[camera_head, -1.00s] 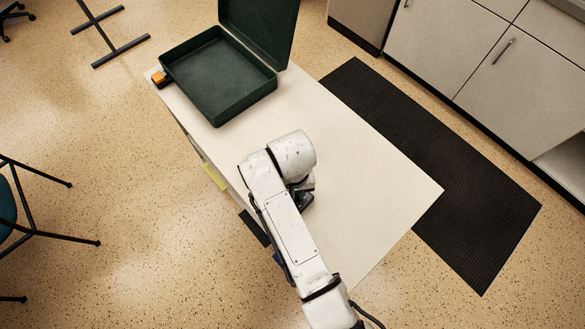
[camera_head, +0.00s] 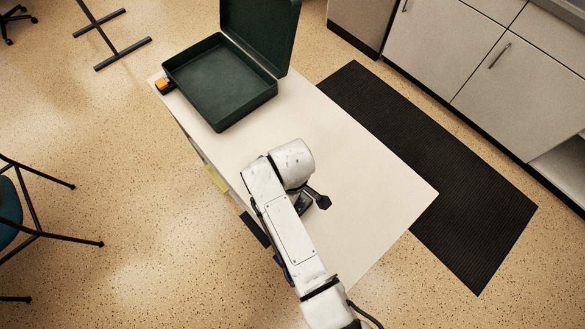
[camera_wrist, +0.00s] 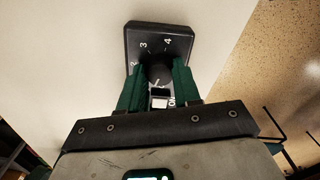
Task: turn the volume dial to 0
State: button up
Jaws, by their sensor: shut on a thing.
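The volume dial unit is a small black box (camera_wrist: 178,40) with white numbers on its face. In the wrist view 2, 3 and 4 can be read, with part of a word near the lower edge. Its round dark knob (camera_wrist: 158,74) sits between the green fingers of my gripper (camera_wrist: 159,82), which is shut on it. The pointer and the 0 mark cannot be made out. In the head view the unit (camera_head: 308,200) lies on the white table (camera_head: 360,180), mostly hidden behind my arm.
An open dark green case (camera_head: 196,62) stands on the table's far part. A small orange and black object (camera_head: 163,86) lies beside it at the corner. A yellow note (camera_head: 215,178) hangs at the table's left edge. The table's right part is clear.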

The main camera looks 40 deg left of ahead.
jog(key=n, duration=0.5)
jog(key=shift+n+p, duration=0.3)
jog(key=shift+p, duration=0.05)
dwell(0.4)
jog(key=o, duration=0.8)
jog(key=shift+c, duration=0.2)
notch_tip(320, 180, up, 11)
jog(key=shift+b, duration=0.3)
jog(key=shift+f, duration=0.1)
